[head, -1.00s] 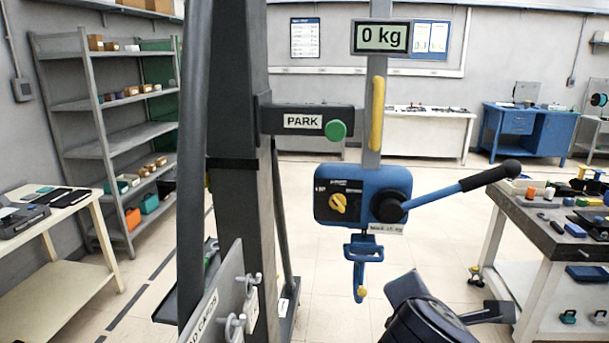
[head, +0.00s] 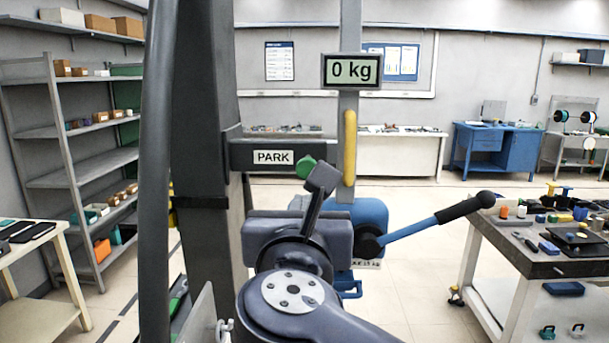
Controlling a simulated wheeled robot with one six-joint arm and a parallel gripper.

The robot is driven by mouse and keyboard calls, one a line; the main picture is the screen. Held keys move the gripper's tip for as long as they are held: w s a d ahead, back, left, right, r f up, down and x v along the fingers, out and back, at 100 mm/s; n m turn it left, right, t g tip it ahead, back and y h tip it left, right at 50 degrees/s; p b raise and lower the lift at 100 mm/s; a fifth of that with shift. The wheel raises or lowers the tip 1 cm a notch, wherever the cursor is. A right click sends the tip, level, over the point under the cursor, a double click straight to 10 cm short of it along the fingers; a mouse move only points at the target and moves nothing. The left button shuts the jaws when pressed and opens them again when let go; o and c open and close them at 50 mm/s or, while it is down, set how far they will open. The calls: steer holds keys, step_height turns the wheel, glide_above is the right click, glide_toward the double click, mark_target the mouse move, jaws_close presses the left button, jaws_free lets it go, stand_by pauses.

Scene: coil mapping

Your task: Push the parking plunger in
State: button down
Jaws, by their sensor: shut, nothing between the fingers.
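The parking plunger is a green round knob (head: 304,167) at the right end of a dark bar (head: 240,154) labelled PARK. The bar sticks out to the right from a dark upright post. My gripper (head: 320,178) is shut and empty, in front of the knob and just below and right of it in the picture. It covers part of the knob's lower right side. I cannot tell whether it touches the knob. My wrist hides much of the blue hoist body (head: 370,220).
A display (head: 352,71) reading 0 kg sits on a grey column with a yellow handle (head: 349,148). A blue lever with a black grip (head: 466,208) sticks out to the right. A dark-topped workbench (head: 520,250) stands at right, shelves (head: 85,180) at left.

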mark_target(307, 168)
steer(key=w+p, duration=0.1)
steer(key=w, duration=0.3)
steer(key=w+p, duration=0.1)
steer(key=w, duration=0.8)
steer(key=shift+d+p, duration=0.25)
steer(key=shift+p, duration=0.15)
steer(key=shift+w, duration=0.5)
steer(key=w, duration=0.4)
steer(key=shift+w+d, duration=0.1)
steer(key=shift+w, duration=0.3)
steer(key=shift+r, duration=0.1)
